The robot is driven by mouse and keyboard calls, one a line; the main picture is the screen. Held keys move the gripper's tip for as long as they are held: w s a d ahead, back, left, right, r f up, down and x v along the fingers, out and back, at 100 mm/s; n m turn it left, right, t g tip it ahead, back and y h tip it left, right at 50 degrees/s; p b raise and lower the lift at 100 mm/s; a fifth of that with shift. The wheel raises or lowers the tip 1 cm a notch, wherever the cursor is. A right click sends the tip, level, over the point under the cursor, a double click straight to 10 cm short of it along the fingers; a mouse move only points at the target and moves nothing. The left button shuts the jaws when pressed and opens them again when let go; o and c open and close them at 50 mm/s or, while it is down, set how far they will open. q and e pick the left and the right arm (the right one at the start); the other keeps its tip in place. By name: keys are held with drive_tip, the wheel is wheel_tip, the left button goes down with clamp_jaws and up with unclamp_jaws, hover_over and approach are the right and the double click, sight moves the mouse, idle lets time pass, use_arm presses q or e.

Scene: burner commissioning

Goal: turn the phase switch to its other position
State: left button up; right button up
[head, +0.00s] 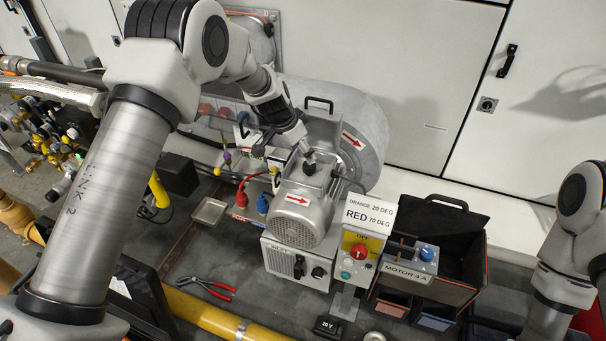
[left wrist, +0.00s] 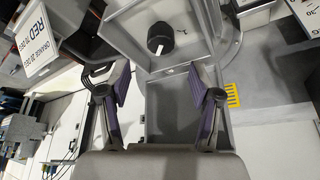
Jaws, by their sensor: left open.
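A round black knob (head: 309,168), which I take as the phase switch, stands on the grey box on top of the motor (head: 297,213). It also shows near the top of the left wrist view (left wrist: 160,38), inside a grey, shallow-walled box (left wrist: 200,38). My left gripper (head: 306,153) is close above the knob in the head view. In the left wrist view its two fingers (left wrist: 158,84) are spread and empty, with the knob beyond the tips. My right gripper is out of view.
A sign reading "ORANGE 20 DEG, RED 70 DEG" (head: 370,213) stands right of the motor, above a yellow panel with a red knob (head: 358,251). Another box with a black knob (head: 318,272) sits below the motor. Red-handled pliers (head: 207,288) lie on the bench.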

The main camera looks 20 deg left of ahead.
sight(308, 165)
use_arm(q)
drive_tip(key=x, duration=0.6)
drive_tip(key=shift+w+f, duration=0.1)
drive_tip(key=shift+f, duration=0.35)
drive_tip(key=c, duration=1.1)
drive_tip(key=shift+c, duration=0.2)
